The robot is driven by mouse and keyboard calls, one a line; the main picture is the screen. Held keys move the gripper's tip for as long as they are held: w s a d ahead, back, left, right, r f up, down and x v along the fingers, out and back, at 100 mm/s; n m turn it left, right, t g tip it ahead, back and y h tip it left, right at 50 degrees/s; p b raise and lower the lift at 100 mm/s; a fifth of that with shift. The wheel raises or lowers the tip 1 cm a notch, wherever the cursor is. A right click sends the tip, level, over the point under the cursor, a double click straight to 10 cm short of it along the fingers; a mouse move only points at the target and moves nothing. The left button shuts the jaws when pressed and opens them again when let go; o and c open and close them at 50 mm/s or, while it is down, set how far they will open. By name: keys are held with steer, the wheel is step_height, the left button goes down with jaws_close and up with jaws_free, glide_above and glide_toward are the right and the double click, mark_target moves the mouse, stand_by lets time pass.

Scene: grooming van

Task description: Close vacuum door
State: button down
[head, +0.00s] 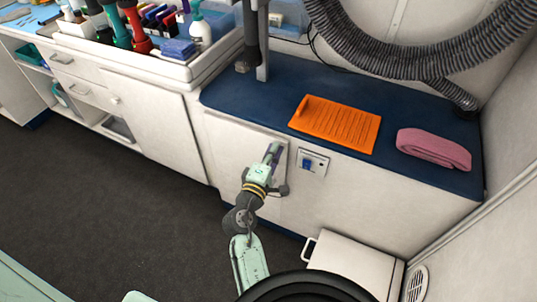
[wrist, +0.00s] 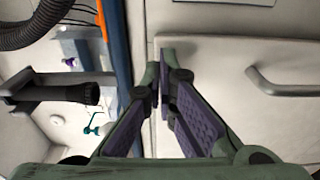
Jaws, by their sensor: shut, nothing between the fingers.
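The vacuum door (head: 235,150) is a white panel in the cabinet front below the blue counter. It looks flush or nearly flush with the front; I cannot tell whether a small gap remains. In the wrist view the white panel (wrist: 225,55) fills the right side, with a grey bar handle (wrist: 285,82). My gripper (head: 274,150) is at the upper right part of the door, fingers shut and empty. In the wrist view its fingertips (wrist: 159,68) are together near the panel's edge by the counter; contact is unclear. My gripper and arm hide part of the door.
The blue counter (head: 265,95) holds an orange mat (head: 335,123) and a folded pink towel (head: 433,148). A switch plate (head: 313,163) is right of the door. A white box with a handle (head: 355,264) stands at lower right. The dark floor (head: 110,220) at left is clear.

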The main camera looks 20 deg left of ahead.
steer(key=shift+w+d+y, duration=0.1)
steer(key=shift+w+y, duration=0.2)
steer(key=shift+w, duration=0.3)
steer(key=shift+w+r, duration=0.1)
steer(key=shift+r, duration=0.1)
